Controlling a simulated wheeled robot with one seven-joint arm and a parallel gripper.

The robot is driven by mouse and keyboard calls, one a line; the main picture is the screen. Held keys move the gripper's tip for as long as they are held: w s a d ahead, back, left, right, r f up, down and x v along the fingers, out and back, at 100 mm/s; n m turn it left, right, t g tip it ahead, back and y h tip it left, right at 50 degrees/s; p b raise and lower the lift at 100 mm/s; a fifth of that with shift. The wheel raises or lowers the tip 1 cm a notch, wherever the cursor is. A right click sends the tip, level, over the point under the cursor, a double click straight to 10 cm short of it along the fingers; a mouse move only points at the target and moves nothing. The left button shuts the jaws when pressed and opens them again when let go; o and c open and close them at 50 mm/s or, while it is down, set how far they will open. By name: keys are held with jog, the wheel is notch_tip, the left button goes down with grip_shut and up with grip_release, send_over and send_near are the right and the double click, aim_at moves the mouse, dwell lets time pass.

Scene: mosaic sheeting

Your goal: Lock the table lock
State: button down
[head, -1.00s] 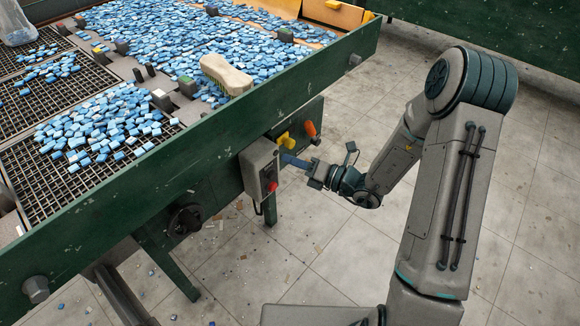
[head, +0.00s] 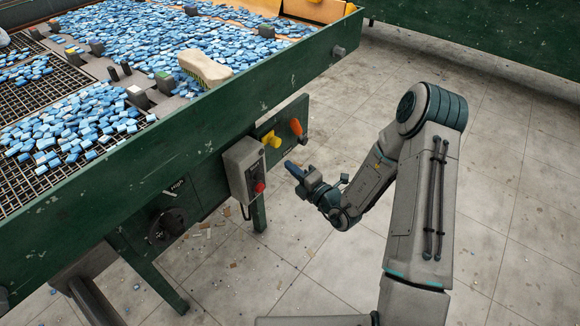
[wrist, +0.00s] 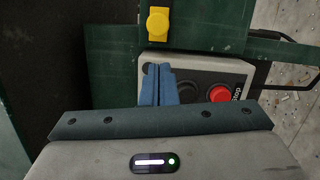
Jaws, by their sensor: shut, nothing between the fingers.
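No part in view is labelled as the table lock. A yellow knob (head: 271,139) and an orange handle (head: 296,128) are on the green panel under the table's edge, and I cannot tell which is the lock. The yellow knob also shows at the top of the wrist view (wrist: 158,24). My gripper (head: 290,166) has blue fingers, shut and empty, in the air right of the grey control box (head: 240,172) and below the yellow knob. In the wrist view the fingers (wrist: 158,80) overlap the control box's left end; contact is not visible.
The control box carries a red stop button (head: 260,187), also in the wrist view (wrist: 220,94). A black dial (head: 166,224) sits on the table's side at lower left. A sponge-like block (head: 205,68) and blue tiles lie on the table. Open floor lies right of the table.

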aim_at(273, 141)
jog(key=b+x, duration=0.1)
jog(key=x, duration=0.7)
jog(key=shift+b, duration=0.35)
jog(key=shift+d, duration=0.1)
jog(key=w+d, duration=0.1)
jog(key=w+d+p, duration=0.1)
jog(key=w, duration=0.1)
jog(key=shift+w+d, duration=0.3)
jog(key=shift+d, duration=0.2)
